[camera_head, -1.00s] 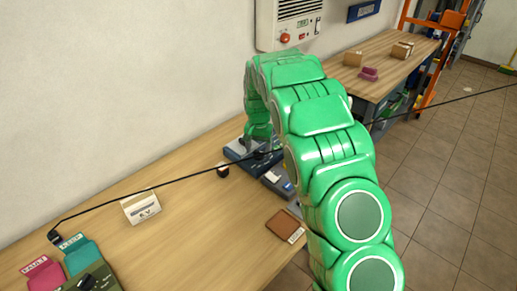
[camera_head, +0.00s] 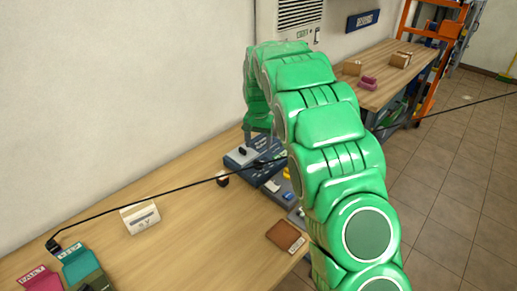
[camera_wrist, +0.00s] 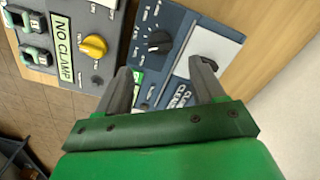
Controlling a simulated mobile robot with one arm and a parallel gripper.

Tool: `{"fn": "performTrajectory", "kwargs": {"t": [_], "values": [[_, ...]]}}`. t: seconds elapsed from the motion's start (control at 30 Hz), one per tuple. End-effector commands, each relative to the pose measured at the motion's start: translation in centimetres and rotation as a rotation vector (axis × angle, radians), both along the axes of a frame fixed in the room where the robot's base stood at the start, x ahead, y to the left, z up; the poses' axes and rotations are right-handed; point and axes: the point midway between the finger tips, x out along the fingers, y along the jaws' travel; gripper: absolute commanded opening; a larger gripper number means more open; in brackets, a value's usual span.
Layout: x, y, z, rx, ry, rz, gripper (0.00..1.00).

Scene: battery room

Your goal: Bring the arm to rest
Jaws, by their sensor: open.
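My green arm fills the middle of the head view and bends down over the workbench (camera_head: 190,240). My gripper (camera_wrist: 165,85) shows in the wrist view with its two dark fingers spread apart. Nothing is held between them. The fingertips are over a blue device (camera_wrist: 168,35) with a black knob and a light panel; whether they touch it I cannot tell. In the head view the blue device (camera_head: 240,157) is partly hidden by my arm.
A grey box with a yellow knob and "NO CLAMP" label (camera_wrist: 64,48) stands beside the blue device. A black cable (camera_head: 150,190) runs across the bench. A card holder (camera_head: 140,217), a brown pad (camera_head: 286,236) and pink (camera_head: 40,279) and teal (camera_head: 80,262) tags lie there.

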Motion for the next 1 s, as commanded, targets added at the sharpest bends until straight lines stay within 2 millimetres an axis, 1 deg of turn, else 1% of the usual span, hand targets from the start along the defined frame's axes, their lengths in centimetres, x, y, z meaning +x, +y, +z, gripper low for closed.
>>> {"fn": "performTrajectory", "kwargs": {"t": [0.43, 0.57, 0.67, 0.9, 1.0], "values": [[0.0, 0.0, 0.2, 0.0, 0.0, 0.0, 0.69], [-0.7, -0.6, 0.9, -0.004, 0.002, 0.002, 0.69], [-1.9, -1.4, 2.1, -0.007, 0.004, 0.004, 0.69], [-6.1, -4.0, 5.7, -0.019, 0.014, 0.017, 0.69], [-8.2, -5.0, 6.7, -0.023, 0.026, 0.023, 0.69]]}}
